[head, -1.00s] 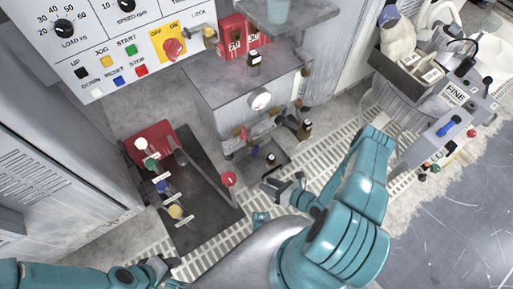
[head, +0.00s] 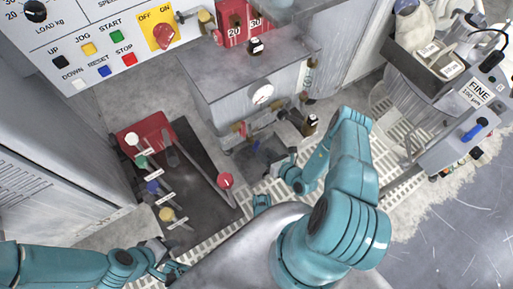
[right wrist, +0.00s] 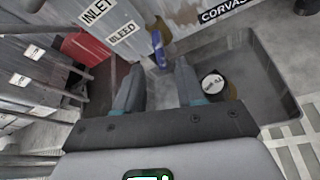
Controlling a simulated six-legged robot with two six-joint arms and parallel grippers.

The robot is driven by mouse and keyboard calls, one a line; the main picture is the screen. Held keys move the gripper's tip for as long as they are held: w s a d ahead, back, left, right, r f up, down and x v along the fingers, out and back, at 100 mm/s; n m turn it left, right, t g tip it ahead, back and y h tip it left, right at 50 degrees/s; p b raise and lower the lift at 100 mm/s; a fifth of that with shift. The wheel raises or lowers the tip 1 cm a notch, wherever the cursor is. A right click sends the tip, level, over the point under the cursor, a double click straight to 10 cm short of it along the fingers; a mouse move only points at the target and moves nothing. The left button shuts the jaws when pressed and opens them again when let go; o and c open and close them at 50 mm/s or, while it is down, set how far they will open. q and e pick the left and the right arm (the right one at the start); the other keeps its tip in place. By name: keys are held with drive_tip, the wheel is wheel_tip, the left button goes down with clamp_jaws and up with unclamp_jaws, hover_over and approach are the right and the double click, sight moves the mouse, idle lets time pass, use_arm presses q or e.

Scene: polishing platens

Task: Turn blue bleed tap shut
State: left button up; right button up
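The blue bleed tap (right wrist: 158,48) shows in the right wrist view as a narrow blue handle beside the BLEED label (right wrist: 122,32). It lies just beyond and between the fingertips of my right gripper (right wrist: 157,72). The two fingers are apart with nothing held between them, and I see no contact with the tap. In the head view my right gripper (head: 284,164) is low in front of the grey cabinet with the gauge; the tap is too small to make out clearly there. My left gripper (head: 167,260) is at the lower left, away from the tap, with its fingers seemingly apart and empty.
A grey tray (right wrist: 265,85) under the taps holds a bottle with a pale cap (right wrist: 212,83), close to my right finger. A dark panel (head: 200,205) with coloured knobs stands left, with a red knob (head: 225,180) near its edge. A gauge (head: 262,93) sits on the cabinet (head: 235,105).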

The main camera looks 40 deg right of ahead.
drive_tip(key=shift+b+x, duration=0.95)
drive_tip(key=shift+x, duration=2.3)
clamp_jaws()
